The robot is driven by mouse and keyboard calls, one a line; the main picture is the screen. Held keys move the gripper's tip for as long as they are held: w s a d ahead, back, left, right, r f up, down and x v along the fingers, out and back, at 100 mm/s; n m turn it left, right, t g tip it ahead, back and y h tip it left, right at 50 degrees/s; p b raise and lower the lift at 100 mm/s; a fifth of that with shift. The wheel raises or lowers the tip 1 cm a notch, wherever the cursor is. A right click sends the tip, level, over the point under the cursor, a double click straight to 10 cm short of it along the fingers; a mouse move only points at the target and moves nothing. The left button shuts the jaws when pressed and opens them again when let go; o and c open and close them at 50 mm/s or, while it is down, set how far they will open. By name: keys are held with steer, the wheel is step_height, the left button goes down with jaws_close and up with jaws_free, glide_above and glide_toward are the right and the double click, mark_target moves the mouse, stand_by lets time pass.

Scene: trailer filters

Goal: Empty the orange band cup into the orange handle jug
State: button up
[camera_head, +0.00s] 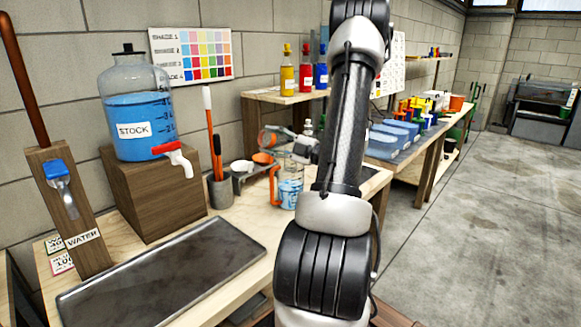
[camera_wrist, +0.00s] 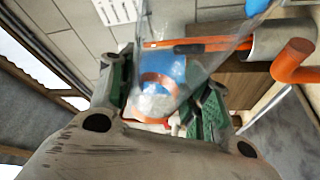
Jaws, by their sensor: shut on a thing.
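The orange band cup (camera_head: 267,138) is clear and tipped well over to the side above the bench in the head view. My gripper (camera_head: 284,136) is shut around it. In the wrist view the clear cup (camera_wrist: 158,84) and its orange band show between my two fingers (camera_wrist: 160,105). Blue shows through the clear wall, but I cannot tell whether it is liquid in the cup. The orange handle jug (camera_head: 291,190) stands upright on the bench below and holds blue liquid. No pouring stream is visible.
A grey pot (camera_head: 220,192) with tall orange rods stands left of the jug. A small white dish (camera_head: 242,166) is close by. The stock bottle (camera_head: 138,112) on its wooden block and a dark tray (camera_head: 160,283) lie further left. Coloured bottles (camera_head: 304,72) stand on a shelf behind.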

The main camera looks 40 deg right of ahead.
steer(key=shift+w+d+r+m+t+h, duration=0.1)
steer(key=shift+d+r+m+t, duration=0.2)
steer(key=shift+m, duration=0.35)
steer(key=shift+s+d+r+m+t+h, duration=0.1)
steer(key=shift+d+r+m, duration=0.15)
steer(key=shift+d+m, duration=0.25)
steer(key=shift+w+d+r+m+t+h, duration=0.1)
steer(key=shift+d+r+m+t, duration=0.15)
steer(key=shift+m, duration=0.5)
stand_by(0.7)
stand_by(0.7)
